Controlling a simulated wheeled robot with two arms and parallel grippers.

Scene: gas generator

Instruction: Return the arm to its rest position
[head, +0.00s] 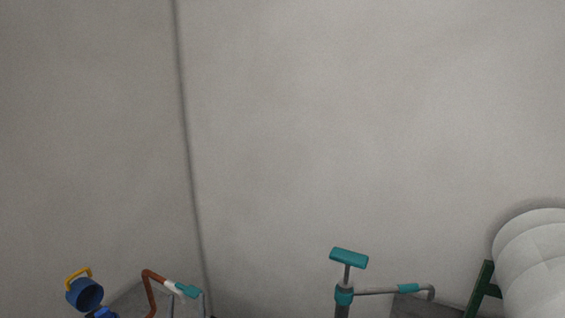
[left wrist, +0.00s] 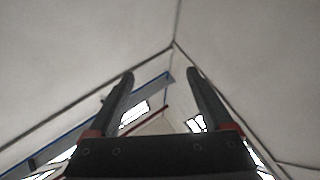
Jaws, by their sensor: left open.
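My left gripper (left wrist: 160,82) shows in the left wrist view. Its two dark fingers stand apart with nothing between them, and it points up toward a pale grey surface where several seams meet. Neither of my grippers shows in the head view. My right gripper is in neither view.
A grey wall (head: 360,130) fills most of the head view. Along its bottom edge are a blue part with a yellow handle (head: 84,291), a rust-brown pipe (head: 152,284), a teal T-shaped handle (head: 348,258) and a white ribbed cylinder (head: 535,265) beside a green bracket (head: 481,290).

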